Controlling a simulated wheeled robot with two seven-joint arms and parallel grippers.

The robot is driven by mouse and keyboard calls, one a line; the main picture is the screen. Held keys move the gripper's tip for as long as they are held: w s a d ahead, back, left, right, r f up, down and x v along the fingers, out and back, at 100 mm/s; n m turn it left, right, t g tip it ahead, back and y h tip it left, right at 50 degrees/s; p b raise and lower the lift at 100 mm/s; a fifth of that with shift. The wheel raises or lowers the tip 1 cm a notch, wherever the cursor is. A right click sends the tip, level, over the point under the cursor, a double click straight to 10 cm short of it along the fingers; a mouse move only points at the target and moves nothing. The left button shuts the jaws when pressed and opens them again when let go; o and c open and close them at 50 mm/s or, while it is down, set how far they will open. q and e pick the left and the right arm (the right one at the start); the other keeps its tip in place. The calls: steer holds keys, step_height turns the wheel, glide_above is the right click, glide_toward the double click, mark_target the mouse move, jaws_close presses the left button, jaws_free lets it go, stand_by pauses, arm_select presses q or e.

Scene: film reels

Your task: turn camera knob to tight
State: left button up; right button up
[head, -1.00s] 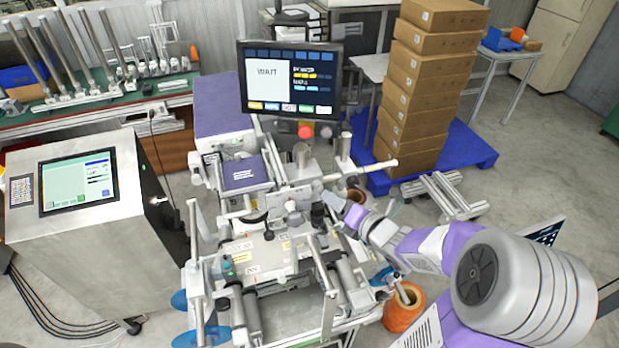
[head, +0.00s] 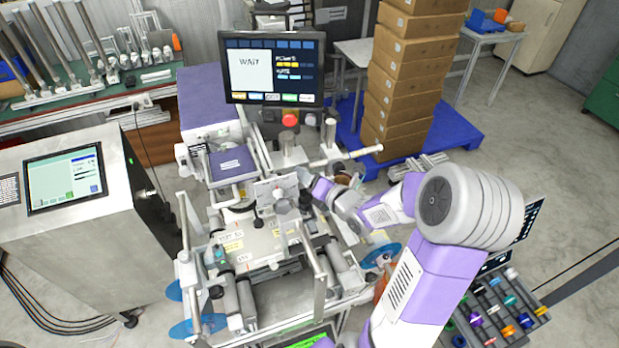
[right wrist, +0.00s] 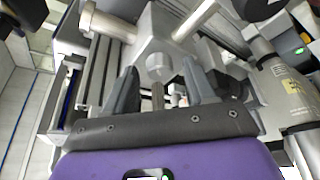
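The machine's metal camera block (head: 270,190) stands near the middle of the head view. A small round grey knob (head: 282,206) shows on its front. In the right wrist view a round grey knob (right wrist: 159,67) sits on a pale block, in line with the space between my fingers. My right gripper (head: 304,188) reaches in from the right, close beside the block. In the right wrist view its dark fingers (right wrist: 160,80) are apart, with nothing held between them. I cannot tell whether they touch the knob. My left gripper is not in view.
A monitor (head: 272,68) reading WAIT stands behind the block, with a red button (head: 290,119) below it. A horizontal metal rod (head: 345,157) juts right, just behind my gripper. Upright posts and rollers (head: 345,262) crowd the front. Stacked boxes (head: 405,85) stand behind right.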

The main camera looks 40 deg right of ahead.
steer(key=c, duration=0.9)
steer(key=shift+f+m+t+b, duration=0.2)
steer(key=shift+m+t+b, duration=0.8)
steer(key=shift+m+b, duration=2.35)
steer(key=shift+f+m+t+b, duration=0.25)
steer(key=shift+m+t+b, duration=1.25)
steer(key=shift+b, duration=3.15)
steer(key=shift+f+m+t+b, duration=0.2)
steer(key=shift+m+t+b, duration=0.3)
steer(key=shift+m+b, duration=3.1)
steer(key=shift+c, duration=0.2)
steer(key=shift+n+b, duration=0.4)
steer(key=shift+n, duration=0.05)
steer(key=o, duration=1.1)
steer(key=shift+c, duration=0.2)
